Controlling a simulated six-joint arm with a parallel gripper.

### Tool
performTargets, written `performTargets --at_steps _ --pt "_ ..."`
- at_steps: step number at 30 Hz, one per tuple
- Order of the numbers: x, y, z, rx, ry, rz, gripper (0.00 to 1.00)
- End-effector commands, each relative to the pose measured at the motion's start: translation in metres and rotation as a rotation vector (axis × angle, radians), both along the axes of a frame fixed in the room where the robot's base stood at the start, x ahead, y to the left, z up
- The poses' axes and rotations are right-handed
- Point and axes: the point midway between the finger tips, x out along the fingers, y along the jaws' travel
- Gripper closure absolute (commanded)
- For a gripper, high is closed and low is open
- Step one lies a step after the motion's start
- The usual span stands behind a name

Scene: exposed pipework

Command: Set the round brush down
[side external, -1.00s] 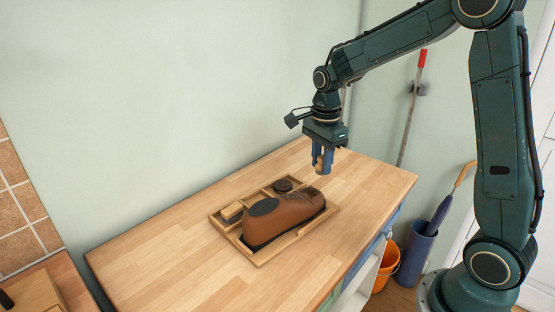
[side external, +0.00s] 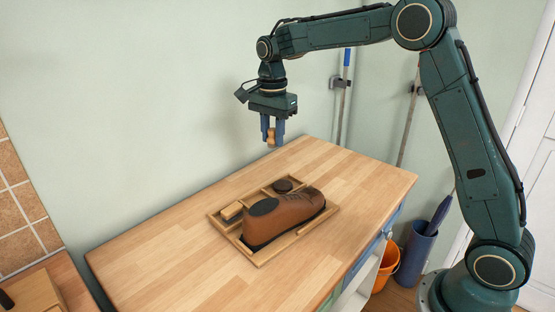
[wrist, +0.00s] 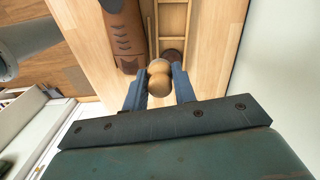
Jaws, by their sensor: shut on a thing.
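My gripper (side external: 271,140) is shut on the round brush (side external: 271,138), a small pale wooden piece held between the blue fingers. In the wrist view the brush's rounded wooden knob (wrist: 159,78) sits between the fingertips; its bristles cannot be made out. The gripper points down and holds the brush clear above the back of the wooden bench (side external: 150,258). A wooden tray (side external: 298,240) with compartments lies on the bench, below the gripper in the side view. It also shows in the wrist view (wrist: 190,32).
A brown shoe (side external: 290,215) fills the tray's front part. A dark round item (side external: 282,185) and a pale block (side external: 232,210) lie in its back compartments. The bench is bare around the tray. The wall stands behind; an orange bucket (side external: 386,266) is on the floor.

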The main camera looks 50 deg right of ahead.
Motion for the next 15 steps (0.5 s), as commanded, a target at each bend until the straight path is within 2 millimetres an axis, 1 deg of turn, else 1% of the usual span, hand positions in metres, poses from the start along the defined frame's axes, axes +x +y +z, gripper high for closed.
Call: performTargets --at_steps 1,6,10,15 --pt "0.007 0.006 0.003 0.000 -0.002 0.027 0.91" --pt "0.023 0.019 0.013 0.000 -0.001 0.103 0.91" --pt "0.030 0.026 0.017 0.000 -0.001 0.139 0.91" --pt "0.032 0.029 0.020 0.000 0.000 0.155 0.91"
